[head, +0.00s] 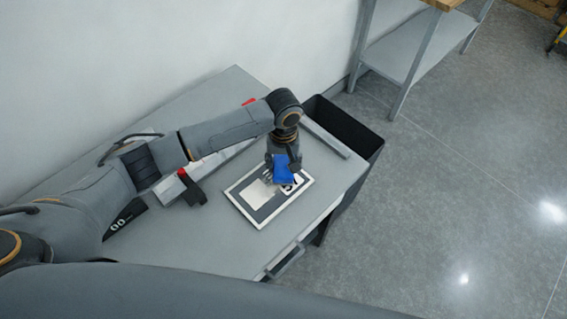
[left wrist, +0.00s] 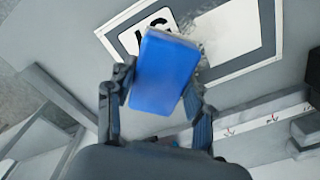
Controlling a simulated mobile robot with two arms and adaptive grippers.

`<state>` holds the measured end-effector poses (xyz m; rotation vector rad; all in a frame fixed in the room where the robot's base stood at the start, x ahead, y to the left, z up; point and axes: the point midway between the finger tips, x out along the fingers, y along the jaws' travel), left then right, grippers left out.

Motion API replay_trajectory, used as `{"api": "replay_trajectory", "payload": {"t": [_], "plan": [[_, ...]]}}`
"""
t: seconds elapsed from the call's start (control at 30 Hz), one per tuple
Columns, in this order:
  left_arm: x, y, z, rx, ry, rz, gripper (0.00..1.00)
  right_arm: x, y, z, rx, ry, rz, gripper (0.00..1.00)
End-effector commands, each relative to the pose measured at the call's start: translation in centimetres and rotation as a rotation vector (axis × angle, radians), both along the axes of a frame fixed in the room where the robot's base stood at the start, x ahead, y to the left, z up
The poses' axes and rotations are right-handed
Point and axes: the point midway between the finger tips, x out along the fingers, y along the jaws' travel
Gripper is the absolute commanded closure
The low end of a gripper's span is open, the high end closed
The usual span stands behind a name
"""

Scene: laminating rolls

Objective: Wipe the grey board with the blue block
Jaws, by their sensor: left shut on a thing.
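The grey board (head: 262,213) lies on the table near its right front part, with a pale rim, a white panel and a black-and-white label. My left gripper (head: 283,167) reaches down over the board's far right part and is shut on the blue block (head: 284,175). In the left wrist view the blue block (left wrist: 163,72) sits between the two fingers of my left gripper (left wrist: 160,88), slightly tilted. It partly covers the label on the board (left wrist: 235,30). I cannot tell whether the block touches the board. My right gripper is not in view.
The grey table (head: 190,245) has clear room in front of the board. A long device with red ends (head: 220,160) lies behind, partly under my left arm. A black bin (head: 345,130) stands past the table's right edge. A shelf unit (head: 415,50) stands farther back.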

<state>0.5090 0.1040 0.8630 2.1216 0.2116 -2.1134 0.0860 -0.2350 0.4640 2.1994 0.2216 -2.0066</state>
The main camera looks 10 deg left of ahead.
Motion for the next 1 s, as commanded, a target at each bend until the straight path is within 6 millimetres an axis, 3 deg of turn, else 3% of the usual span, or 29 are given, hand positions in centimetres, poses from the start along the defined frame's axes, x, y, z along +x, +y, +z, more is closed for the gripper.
{"api": "replay_trajectory", "payload": {"t": [1.0], "plan": [[0.0,0.0,-1.9,-0.001,0.001,0.000,0.73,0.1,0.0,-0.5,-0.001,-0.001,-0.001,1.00]]}}
